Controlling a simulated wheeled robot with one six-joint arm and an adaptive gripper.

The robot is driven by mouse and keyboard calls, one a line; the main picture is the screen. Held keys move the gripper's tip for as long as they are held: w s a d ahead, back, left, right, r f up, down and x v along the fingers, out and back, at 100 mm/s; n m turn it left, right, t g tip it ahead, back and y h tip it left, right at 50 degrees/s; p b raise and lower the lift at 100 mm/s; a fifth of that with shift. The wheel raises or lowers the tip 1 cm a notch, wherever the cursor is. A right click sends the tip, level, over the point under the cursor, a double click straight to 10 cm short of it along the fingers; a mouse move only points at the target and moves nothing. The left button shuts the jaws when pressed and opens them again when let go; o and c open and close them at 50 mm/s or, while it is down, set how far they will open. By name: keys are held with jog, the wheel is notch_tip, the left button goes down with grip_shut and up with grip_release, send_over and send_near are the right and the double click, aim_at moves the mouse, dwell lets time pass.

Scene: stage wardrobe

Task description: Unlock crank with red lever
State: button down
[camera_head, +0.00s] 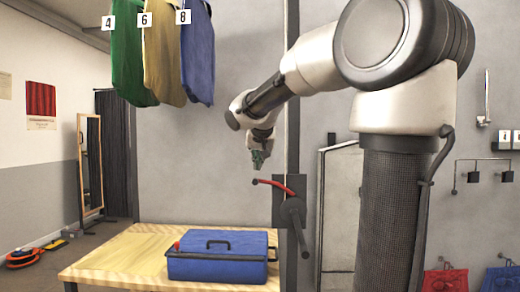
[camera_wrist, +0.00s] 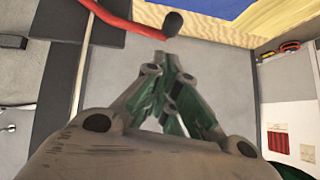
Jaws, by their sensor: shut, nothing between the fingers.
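The red lever (camera_head: 275,185) sticks out to the left from a dark plate (camera_head: 283,210) on a post. The dark crank (camera_head: 296,222) hangs below it, its arm slanting down. My gripper (camera_head: 258,165) points down just above the lever's free end, apart from it in the head view. It is shut and empty. In the wrist view, the red lever (camera_wrist: 120,22) runs in from the top left and ends in a black knob (camera_wrist: 173,22), just beyond my fingertips (camera_wrist: 160,60). Whether the fingers touch the lever cannot be told.
A blue case (camera_head: 218,262) lies on a wooden table (camera_head: 115,255) below the lever. Green, tan and blue garments (camera_head: 160,60) hang at the upper left. A standing mirror (camera_head: 90,165) and floor items (camera_head: 35,252) are at the far left.

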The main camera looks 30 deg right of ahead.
jog(key=shift+w+a+f, duration=0.1)
jog(key=shift+a+f, duration=0.05)
jog(key=shift+f, duration=0.5)
jog(key=shift+a+f, duration=0.1)
jog(key=shift+f, duration=0.55)
jog(key=shift+w+a+f+h, duration=0.1)
jog(key=shift+a+f+h, duration=0.1)
jog(key=shift+h, duration=0.1)
jog(key=shift+f, duration=0.1)
jog(key=shift+w+a+f+n+g+h, duration=0.25)
jog(key=shift+f+n+g+h, duration=0.15)
jog(key=shift+n, duration=0.1)
jog(key=shift+w+a+f+n+g+h, duration=0.2)
jog(key=shift+f+n+g+h, duration=0.25)
jog(key=shift+f+h, duration=0.3)
jog(key=shift+s+r, duration=0.1)
jog(key=shift+r, duration=0.8)
